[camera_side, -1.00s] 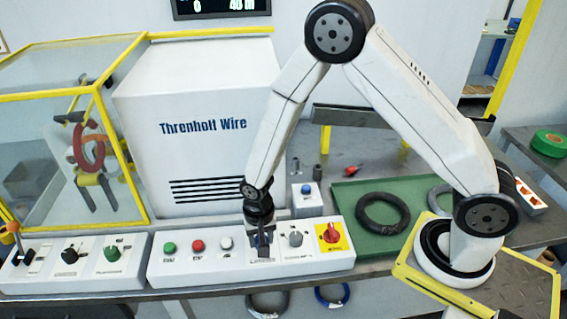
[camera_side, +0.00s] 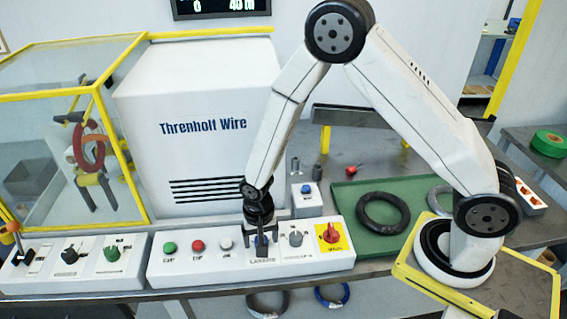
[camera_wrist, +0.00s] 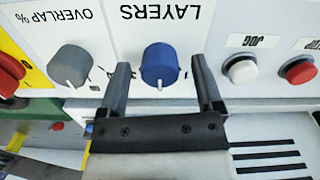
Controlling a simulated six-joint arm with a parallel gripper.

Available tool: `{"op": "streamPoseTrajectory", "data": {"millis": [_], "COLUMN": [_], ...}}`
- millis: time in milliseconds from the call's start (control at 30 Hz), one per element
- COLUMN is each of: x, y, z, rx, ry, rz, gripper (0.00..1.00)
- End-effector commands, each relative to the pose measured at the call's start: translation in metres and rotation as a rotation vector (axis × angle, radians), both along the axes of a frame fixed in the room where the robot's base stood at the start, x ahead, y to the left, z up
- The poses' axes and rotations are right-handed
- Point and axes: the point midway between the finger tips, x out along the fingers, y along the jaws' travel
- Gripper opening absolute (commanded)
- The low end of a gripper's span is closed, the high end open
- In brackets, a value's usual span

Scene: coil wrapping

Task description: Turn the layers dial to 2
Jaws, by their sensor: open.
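The layers dial (camera_wrist: 160,65) is a blue round knob on the white control panel, under the upside-down word LAYERS in the wrist view. Its white pointer mark is toward the bottom of that view. I cannot read its scale numbers. My gripper (camera_wrist: 161,72) is open, with one dark finger on each side of the dial and visible gaps between them.
The grey overlap dial (camera_wrist: 70,66) is close beside one finger. A white JOG button (camera_wrist: 241,70) and a red button (camera_wrist: 299,71) are on the other side. A red rotary switch on a yellow plate (camera_side: 330,235) is at the panel's right end.

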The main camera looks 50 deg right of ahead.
Motion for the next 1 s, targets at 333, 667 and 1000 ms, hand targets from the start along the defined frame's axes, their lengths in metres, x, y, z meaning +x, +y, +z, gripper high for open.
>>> {"op": "streamPoseTrajectory", "data": {"millis": [333,667,1000], "x": [0.001,0.001,0.0], "y": [0.0,0.0,0.0], "z": [0.017,0.052,0.076], "rx": [0.0,0.001,0.0], "ry": [-0.003,-0.003,-0.001], "rz": [0.0,0.0,0.0], "gripper": [0.84,0.84,0.84]}}
